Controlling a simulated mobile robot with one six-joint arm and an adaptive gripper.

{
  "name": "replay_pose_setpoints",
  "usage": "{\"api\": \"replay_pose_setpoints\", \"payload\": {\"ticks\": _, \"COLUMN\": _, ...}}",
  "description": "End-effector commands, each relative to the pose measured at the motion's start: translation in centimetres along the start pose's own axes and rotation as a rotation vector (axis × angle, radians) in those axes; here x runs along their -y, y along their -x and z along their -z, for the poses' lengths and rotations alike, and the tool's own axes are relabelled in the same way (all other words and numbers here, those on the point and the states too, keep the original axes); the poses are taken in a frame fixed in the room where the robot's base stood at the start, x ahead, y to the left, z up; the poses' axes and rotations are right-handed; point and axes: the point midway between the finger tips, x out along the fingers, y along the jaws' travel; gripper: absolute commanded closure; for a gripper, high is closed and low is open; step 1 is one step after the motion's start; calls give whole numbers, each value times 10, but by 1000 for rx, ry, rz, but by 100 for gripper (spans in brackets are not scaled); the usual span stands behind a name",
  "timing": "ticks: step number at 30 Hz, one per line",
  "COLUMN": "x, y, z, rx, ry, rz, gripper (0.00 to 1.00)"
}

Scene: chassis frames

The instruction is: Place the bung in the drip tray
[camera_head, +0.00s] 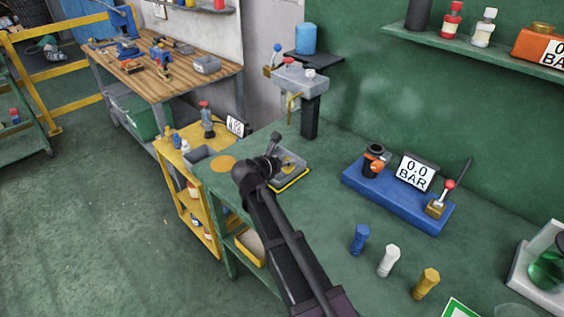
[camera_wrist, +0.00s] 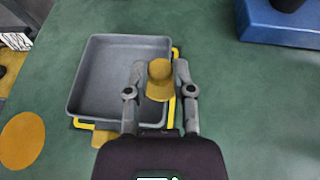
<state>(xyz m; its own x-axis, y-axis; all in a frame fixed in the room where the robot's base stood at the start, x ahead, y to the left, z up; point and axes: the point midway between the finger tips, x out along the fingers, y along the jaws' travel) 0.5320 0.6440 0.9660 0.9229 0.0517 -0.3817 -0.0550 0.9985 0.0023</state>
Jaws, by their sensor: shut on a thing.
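The bung (camera_wrist: 159,80) is a brass-yellow stopper, upright between my fingers in the wrist view. My gripper (camera_wrist: 158,88) is shut on it. The drip tray (camera_wrist: 78,85) is a shallow grey square tray with a raised rim, set on a yellow-edged base. In the wrist view the bung overlaps the tray's right rim, with most of the tray's empty floor to its left. How high the bung is above the tray I cannot tell. In the head view the drip tray (camera_head: 297,176) lies on the green bench, partly hidden behind my gripper (camera_head: 273,158).
A blue block with a gauge (camera_head: 398,198) stands on the right of the bench. Blue (camera_head: 360,240), white (camera_head: 388,261) and yellow (camera_head: 425,284) plugs stand in front of it. A grey post fixture (camera_head: 310,115) rises behind the tray. A flat yellow disc (camera_wrist: 22,140) lies left of it.

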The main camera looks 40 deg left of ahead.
Motion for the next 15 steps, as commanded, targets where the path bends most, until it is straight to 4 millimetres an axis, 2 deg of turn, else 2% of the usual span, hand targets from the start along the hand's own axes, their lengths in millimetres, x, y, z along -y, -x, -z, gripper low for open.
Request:
{"api": "replay_pose_setpoints", "payload": {"ticks": 1, "x": -10, "y": -8, "z": -2, "rx": 0, "ry": 0, "rz": 0, "gripper": 100}}
{"api": "replay_pose_setpoints", "payload": {"ticks": 6, "x": -22, "y": -19, "z": -5, "rx": 0, "ry": 0, "rz": 0, "gripper": 100}}
{"api": "replay_pose_setpoints", "payload": {"ticks": 15, "x": -23, "y": -21, "z": -5, "rx": 0, "ry": 0, "rz": 0, "gripper": 100}}
